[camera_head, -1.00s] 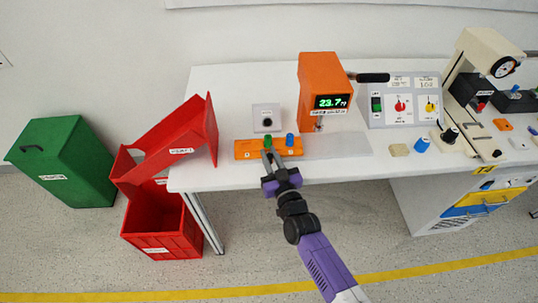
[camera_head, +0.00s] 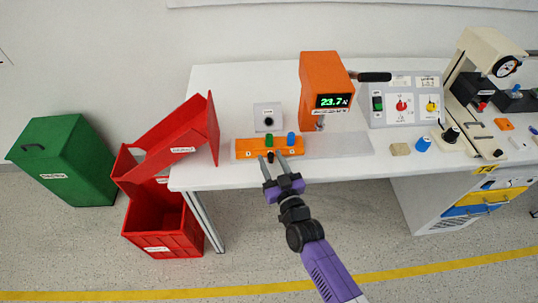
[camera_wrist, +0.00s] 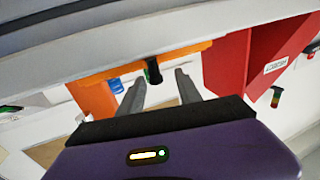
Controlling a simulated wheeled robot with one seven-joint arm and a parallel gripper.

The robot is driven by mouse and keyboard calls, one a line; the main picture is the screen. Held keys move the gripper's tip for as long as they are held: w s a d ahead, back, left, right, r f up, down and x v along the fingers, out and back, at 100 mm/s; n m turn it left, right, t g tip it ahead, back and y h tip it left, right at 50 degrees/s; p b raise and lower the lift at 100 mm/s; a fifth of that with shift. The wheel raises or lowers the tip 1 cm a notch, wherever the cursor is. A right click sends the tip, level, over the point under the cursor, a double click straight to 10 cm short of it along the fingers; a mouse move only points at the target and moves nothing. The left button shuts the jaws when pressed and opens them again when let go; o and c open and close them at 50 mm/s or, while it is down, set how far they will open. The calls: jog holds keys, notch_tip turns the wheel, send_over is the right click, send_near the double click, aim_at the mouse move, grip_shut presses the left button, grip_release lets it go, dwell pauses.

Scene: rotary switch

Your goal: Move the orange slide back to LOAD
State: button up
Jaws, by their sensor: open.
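The orange slide (camera_head: 254,149) lies along the front of the white table, with a green piece (camera_head: 269,140) and a blue piece (camera_head: 291,139) upright on it. A short black knob (camera_head: 270,156) sticks out of its front side. In the wrist view the slide (camera_wrist: 120,68) shows with the black knob (camera_wrist: 153,70) and the blue piece (camera_wrist: 116,85). My gripper (camera_head: 272,158) is open in front of the slide. In the wrist view its fingers (camera_wrist: 160,78) stand apart on either side of the knob, with gaps. The slide's lettering is too small to read.
A red chute (camera_head: 182,140) stands at the left table end, over a red bin (camera_head: 160,240). The orange display unit (camera_head: 324,85) reads about 23.7 behind the slide. A pale strip right of the slide is clear.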

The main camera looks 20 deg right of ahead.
jog(key=s, duration=0.5)
jog(key=shift+s+a, duration=0.2)
jog(key=shift+s, duration=0.1)
jog(key=s+r+g, duration=0.1)
jog(key=s+r, duration=0.3)
jog(key=s, duration=0.8)
jog(key=s+r+g, duration=0.1)
jog(key=s+r, duration=0.4)
jog(key=s, duration=0.7)
jog(key=s+r+g+y, duration=0.1)
jog(key=s+r, duration=0.4)
jog(key=s, duration=0.8)
jog(key=shift+r+n, duration=0.2)
jog(key=shift+n, duration=0.1)
